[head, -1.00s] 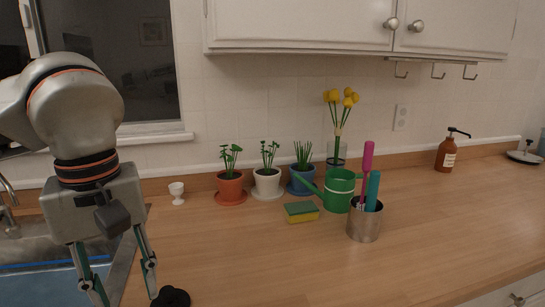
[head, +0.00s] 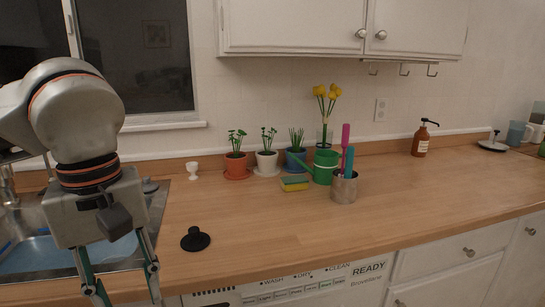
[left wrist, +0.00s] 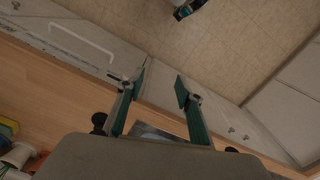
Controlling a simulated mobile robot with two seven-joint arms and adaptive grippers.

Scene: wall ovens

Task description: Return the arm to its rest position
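My left gripper (head: 124,297) hangs at the left of the head view, over the counter's front edge beside the sink. Its fingers are spread apart with nothing between them. In the left wrist view the left gripper (left wrist: 162,88) is also open and empty, with the floor and cabinet fronts beyond the fingertips. My right gripper is not in the head view.
A black sink stopper (head: 195,239) lies on the wooden counter (head: 300,220) right of the gripper. The sink (head: 40,255) is behind and left of it. Potted plants, a green watering can (head: 325,167), a sponge (head: 294,183) and a utensil cup (head: 344,188) stand farther right.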

